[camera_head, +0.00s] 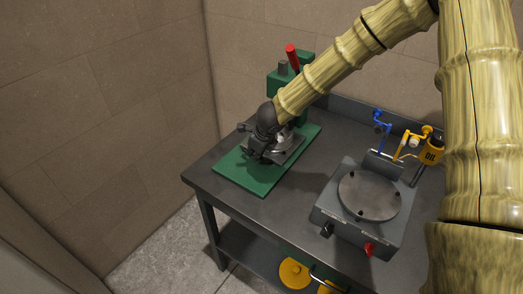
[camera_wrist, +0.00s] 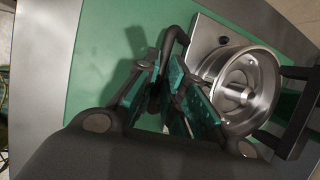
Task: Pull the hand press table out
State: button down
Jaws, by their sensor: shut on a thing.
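The green hand press (camera_head: 245,172), with a red-tipped lever (camera_head: 292,57), stands on the left part of the workbench. Its grey press table (camera_head: 291,151) lies over the green base, partly hidden by my gripper (camera_head: 256,157). In the wrist view, the press table's metal plate (camera_wrist: 208,32) carries a round silver part (camera_wrist: 242,88) on top. A dark bent handle (camera_wrist: 178,40) reaches from the plate side to between the teal finger pads of my gripper (camera_wrist: 173,95). My gripper is shut on this handle, low over the green base. The exact grip point is partly hidden.
The dark workbench (camera_head: 225,205) also holds a grey box with a round plate (camera_head: 368,195) on the right. A yellow oil can (camera_head: 431,150) and a blue tool (camera_head: 381,121) stand at its back. Open floor lies left of the bench.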

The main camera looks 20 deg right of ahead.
jog(key=s+a+b, duration=0.1)
jog(key=s+a, duration=0.1)
jog(key=a, duration=0.1)
jog(key=s+a+b, duration=0.2)
jog(key=s+a, duration=0.1)
jog(key=a, duration=0.1)
jog(key=s+a+b, duration=0.1)
jog(key=s+a, duration=0.2)
jog(key=shift+s+a+b, duration=0.1)
jog(key=shift+a+b, duration=0.15)
jog(key=shift+b, duration=0.05)
jog(key=c, duration=1.5)
grip_release()
jog(key=shift+s+a, duration=0.1)
jog(key=shift+a, duration=0.1)
jog(key=shift+d, duration=0.2)
jog(key=v, duration=1.2)
